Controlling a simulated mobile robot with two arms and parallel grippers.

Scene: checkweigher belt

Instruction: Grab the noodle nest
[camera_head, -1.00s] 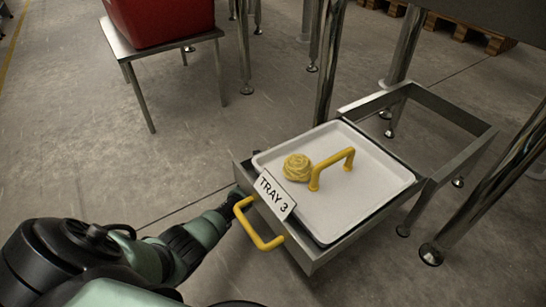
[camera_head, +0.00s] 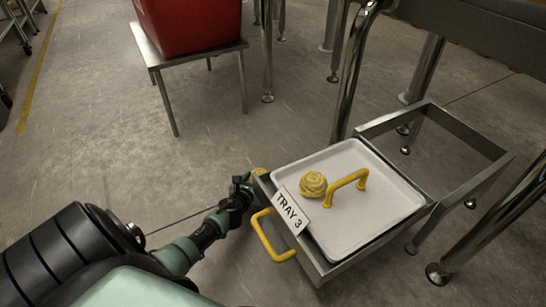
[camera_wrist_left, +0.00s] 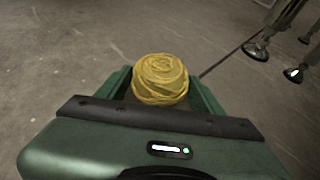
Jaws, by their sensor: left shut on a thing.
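My left gripper (camera_head: 249,179) is beside the left corner of the pulled-out drawer (camera_head: 322,268), outside it. It is shut on a yellow noodle nest (camera_head: 258,171), of which only a small part shows in the head view. In the left wrist view this nest (camera_wrist_left: 160,78) sits between the two green fingers of the gripper (camera_wrist_left: 160,88), above bare floor. Another coiled yellow noodle nest (camera_head: 313,184) lies on the white tray (camera_head: 375,205) in the drawer, beside the tray's yellow handle (camera_head: 347,180). My right gripper is not in view.
The drawer front carries a "TRAY 3" label (camera_head: 291,211) and a yellow pull handle (camera_head: 268,240). An empty metal frame (camera_head: 480,170) adjoins the drawer behind. A red bin (camera_head: 190,25) stands on a small metal table (camera_head: 205,52). Floor between them is clear.

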